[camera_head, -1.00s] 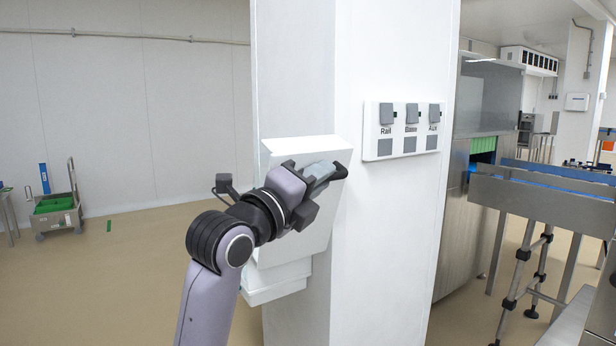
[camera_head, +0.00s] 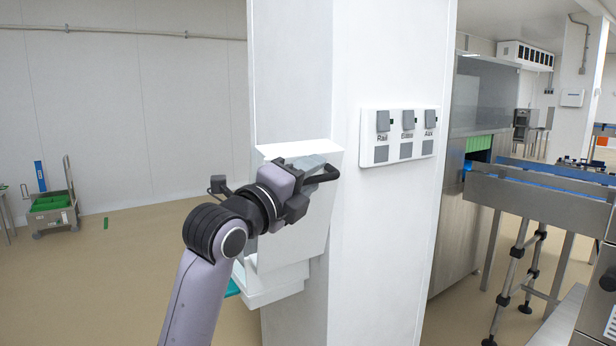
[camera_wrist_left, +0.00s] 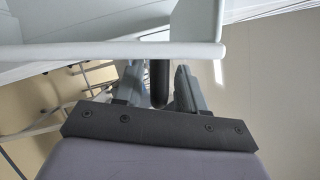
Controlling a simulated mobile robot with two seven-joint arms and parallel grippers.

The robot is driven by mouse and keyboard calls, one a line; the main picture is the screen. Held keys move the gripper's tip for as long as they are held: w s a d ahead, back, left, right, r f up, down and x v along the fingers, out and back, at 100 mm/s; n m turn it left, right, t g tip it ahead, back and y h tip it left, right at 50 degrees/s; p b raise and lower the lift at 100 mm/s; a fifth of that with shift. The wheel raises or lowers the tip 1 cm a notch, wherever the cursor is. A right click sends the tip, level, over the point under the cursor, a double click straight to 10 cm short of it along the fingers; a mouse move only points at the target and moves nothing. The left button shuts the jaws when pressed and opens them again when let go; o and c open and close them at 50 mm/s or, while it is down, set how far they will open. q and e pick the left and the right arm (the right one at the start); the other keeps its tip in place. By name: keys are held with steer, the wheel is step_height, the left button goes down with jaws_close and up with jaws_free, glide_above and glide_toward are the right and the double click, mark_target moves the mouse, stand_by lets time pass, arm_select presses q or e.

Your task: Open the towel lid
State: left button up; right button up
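The white towel dispenser (camera_head: 318,222) hangs on the white pillar. Its upper cover has a pale top edge (camera_head: 300,150). My left gripper (camera_head: 318,172) is at the upper front of the cover, with a dark hooked part near the cover's right edge. In the left wrist view the two grey fingers (camera_wrist_left: 159,88) stand apart just below a white edge (camera_wrist_left: 120,50). A dark rod (camera_wrist_left: 159,82) shows between them; whether they touch it I cannot tell. The wrist covers much of the dispenser's front. My right gripper is not in view.
A switch panel (camera_head: 398,153) is on the pillar to the right of the dispenser. A teal object (camera_head: 232,288) shows beside the lower part. Steel conveyor equipment (camera_head: 540,205) stands at the right. A cart with green crates (camera_head: 50,212) stands far left. The floor at left is mostly clear.

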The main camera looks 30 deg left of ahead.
arm_select(q)
steer(key=s+f+b, duration=0.1)
steer(key=s, duration=0.6)
steer(key=shift+a, duration=0.1)
steer(key=shift+s, duration=0.15)
steer(key=s+f+b, duration=0.1)
steer(key=s+b, duration=0.7)
steer(key=b, duration=0.4)
steer(key=shift+a+f, duration=0.2)
steer(key=shift+f, duration=0.15)
stand_by(0.4)
steer(key=shift+w, duration=0.1)
stand_by(0.7)
steer(key=shift+f, duration=0.1)
